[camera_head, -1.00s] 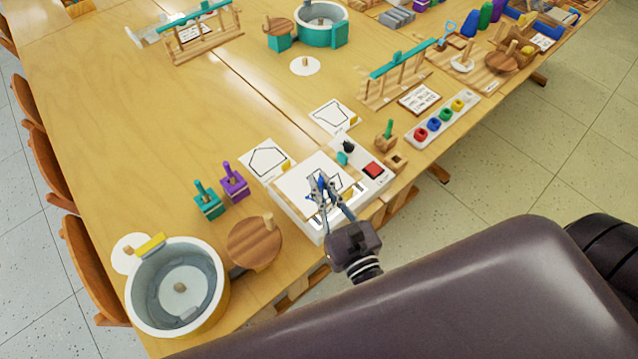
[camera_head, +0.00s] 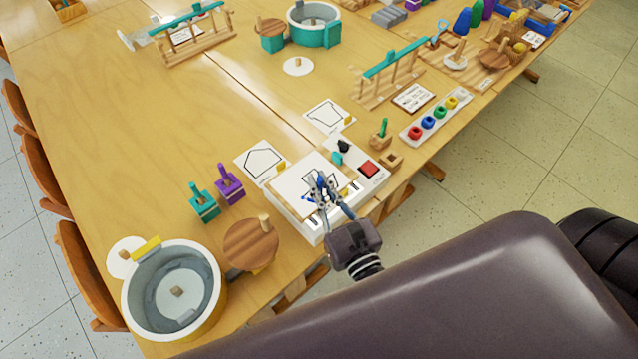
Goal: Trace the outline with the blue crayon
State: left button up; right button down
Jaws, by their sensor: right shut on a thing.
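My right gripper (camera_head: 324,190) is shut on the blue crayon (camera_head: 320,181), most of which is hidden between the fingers. It is over the white sheet (camera_head: 291,184) on the white drawing box, where a black outline (camera_head: 333,186) shows partly behind the fingers. Some blue shows at the left of the fingers on the sheet. I cannot tell whether the crayon tip touches the paper. My left gripper is not in view.
Purple and teal blocks (camera_head: 229,184), a round wooden lid (camera_head: 251,243) and a grey tub (camera_head: 140,290) stand left. The table's middle left is clear.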

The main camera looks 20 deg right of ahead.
jog(key=shift+w+d+b, duration=0.1)
jog(key=shift+w+d, duration=0.15)
jog(key=shift+d, duration=0.45)
jog(key=shift+w+d+b, duration=0.1)
jog(key=shift+w+d, duration=0.15)
jog(key=shift+d, duration=0.45)
jog(key=shift+w+d+b, duration=0.1)
jog(key=shift+w+d, duration=0.15)
jog(key=shift+d, duration=0.45)
dwell(1.6)
jog(key=shift+w+d, duration=0.1)
jog(key=shift+d, duration=0.1)
jog(key=shift+w+d, duration=0.15)
jog(key=shift+d, duration=0.15)
jog(key=shift+w+d, duration=0.2)
dwell(0.7)
jog(key=shift+w+d, duration=0.15)
jog(key=shift+w, duration=0.9)
dwell(1.0)
jog(key=shift+w, duration=0.25)
jog(key=shift+w, duration=0.35)
